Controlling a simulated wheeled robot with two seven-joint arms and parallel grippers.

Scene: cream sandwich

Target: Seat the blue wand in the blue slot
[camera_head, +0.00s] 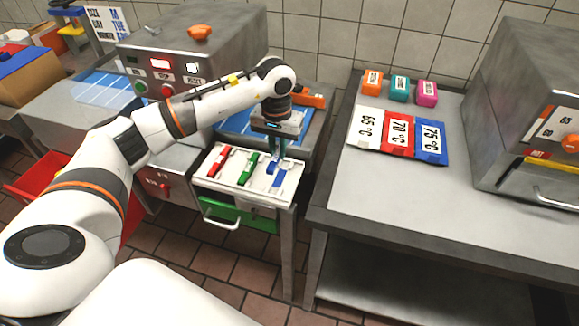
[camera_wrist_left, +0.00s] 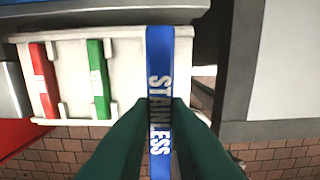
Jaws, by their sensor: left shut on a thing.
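The blue wand (camera_wrist_left: 160,70), lettered STAINLESS, runs lengthwise between the fingers of my left gripper (camera_wrist_left: 160,125). My left gripper (camera_head: 277,157) is shut on it over the right part of the white rack (camera_head: 225,182). In the wrist view the wand looks larger than the red wand (camera_wrist_left: 43,80) and green wand (camera_wrist_left: 98,80) lying in the rack, so it appears raised above them. The blue slot is mostly hidden beneath the wand and fingers; I cannot tell whether the wand touches it. My right gripper is not in view.
The rack stands on a small stand with a green drawer (camera_head: 235,212). A grey machine (camera_head: 195,50) is behind to the left. To the right, a grey table (camera_head: 400,190) holds temperature cards (camera_head: 397,133) and small coloured blocks (camera_head: 399,88); its front is clear.

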